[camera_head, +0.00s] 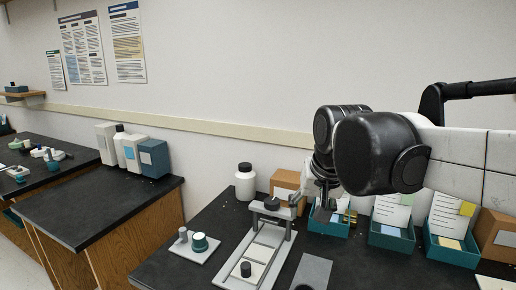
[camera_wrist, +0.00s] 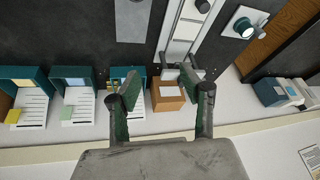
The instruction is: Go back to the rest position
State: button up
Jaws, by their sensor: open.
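My gripper (camera_wrist: 160,82) is open and empty in the wrist view, its two green-padded fingers spread wide apart. In the head view my gripper (camera_head: 325,200) hangs down over the back of the dark bench, in front of the left teal bin (camera_head: 328,228). A brown box with a white label (camera_wrist: 168,97) shows between and beyond the fingers in the wrist view. The fingers hold nothing. Whether they touch the bin or the frame is not clear from the head view.
A metal frame with rails (camera_head: 265,250) stands left of my gripper. Two more teal bins with cards (camera_head: 392,236) (camera_head: 452,250) stand to the right. A white jar (camera_head: 245,182) and a small white plate with a teal-ringed part (camera_head: 196,250) are left. The wall is close behind.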

jog(key=s+d+f+t, duration=0.1)
jog(key=s+d+f, duration=0.3)
jog(key=s, duration=0.3)
jog(key=s+d+f+t, duration=0.1)
jog(key=s+d+f, duration=0.3)
jog(key=s, duration=0.4)
jog(key=shift+s+d+f+n+h, duration=0.3)
jog(key=shift+d+f+n+h, duration=0.1)
jog(key=shift+f, duration=0.35)
